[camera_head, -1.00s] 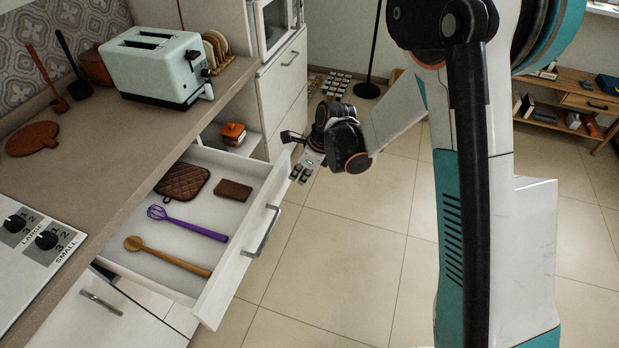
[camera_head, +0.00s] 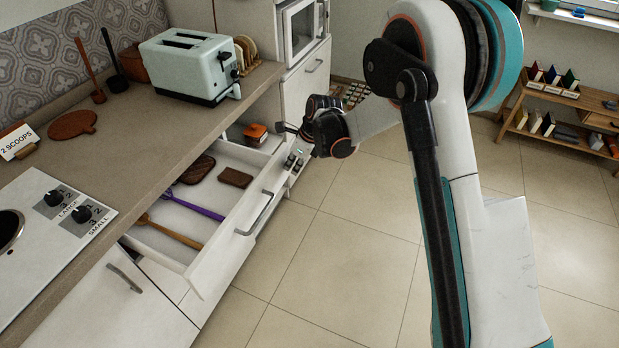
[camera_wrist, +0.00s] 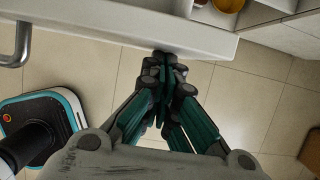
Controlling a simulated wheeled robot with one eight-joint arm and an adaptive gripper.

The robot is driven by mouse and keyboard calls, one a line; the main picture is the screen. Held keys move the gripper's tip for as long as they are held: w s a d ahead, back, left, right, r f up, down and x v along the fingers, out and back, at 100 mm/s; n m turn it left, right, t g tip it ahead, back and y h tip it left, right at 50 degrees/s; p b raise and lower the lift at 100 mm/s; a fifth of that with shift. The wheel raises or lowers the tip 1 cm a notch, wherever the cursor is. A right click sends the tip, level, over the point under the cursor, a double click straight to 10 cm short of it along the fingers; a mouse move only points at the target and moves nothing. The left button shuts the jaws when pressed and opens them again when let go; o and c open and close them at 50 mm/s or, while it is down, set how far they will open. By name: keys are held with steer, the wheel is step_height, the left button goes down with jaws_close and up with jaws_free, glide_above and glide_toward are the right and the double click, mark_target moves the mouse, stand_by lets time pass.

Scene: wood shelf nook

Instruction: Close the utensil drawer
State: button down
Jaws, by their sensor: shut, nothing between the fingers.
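The utensil drawer (camera_head: 215,262) is white and stands partly open below the counter. It holds a purple whisk (camera_head: 195,207), a wooden spoon (camera_head: 172,232), a brown quilted pad (camera_head: 198,170) and a small brown block (camera_head: 235,178). The counter edge hides part of the whisk, spoon and pad. The drawer's bar handle (camera_head: 256,215) is on its front and also shows in the wrist view (camera_wrist: 22,45). My gripper (camera_wrist: 165,62) is shut and empty. Its tips are at the drawer front, right of the handle; I cannot tell whether they touch.
The counter (camera_head: 135,140) carries a toaster (camera_head: 190,65) and a stove (camera_head: 55,225). A niche beside the drawer holds an orange-lidded jar (camera_head: 255,133). A tall cabinet with a microwave (camera_head: 302,30) stands behind my gripper. The tiled floor (camera_head: 350,260) before the drawer is clear.

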steer(key=p, duration=0.1)
glide_above(244, 162)
steer(key=shift+a+f, duration=0.1)
stand_by(0.5)
